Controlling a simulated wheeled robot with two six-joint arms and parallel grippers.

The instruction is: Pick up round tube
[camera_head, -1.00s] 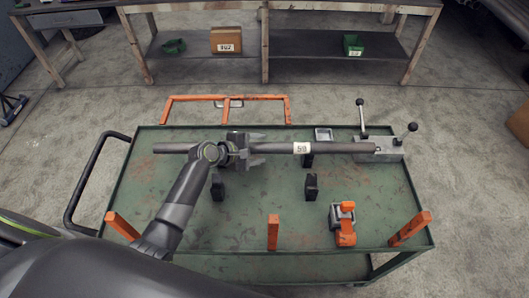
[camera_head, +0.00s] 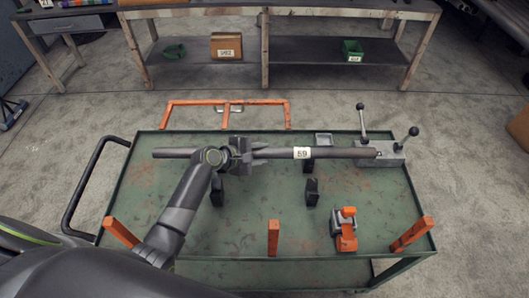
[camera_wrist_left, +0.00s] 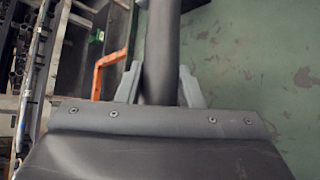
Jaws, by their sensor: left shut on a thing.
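The round tube (camera_head: 335,153) is a long grey pipe with a white number label. It lies left to right above the far part of the green cart top, its right end at a grey clamp fixture (camera_head: 384,152) with black-knobbed levers. My left gripper (camera_head: 257,152) is shut on the tube left of the label. In the left wrist view the tube (camera_wrist_left: 161,45) runs between the two grey fingers (camera_wrist_left: 160,88). Whether the tube rests on the black supports or is raised is hard to tell. My right gripper is not in view.
Black support blocks (camera_head: 312,191) stand on the green cart (camera_head: 265,222). An orange and grey clamp (camera_head: 344,228) sits front right. Orange posts (camera_head: 273,238) line the front edge, and an orange frame (camera_head: 227,103) rises at the back. A workbench (camera_head: 300,84) stands beyond.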

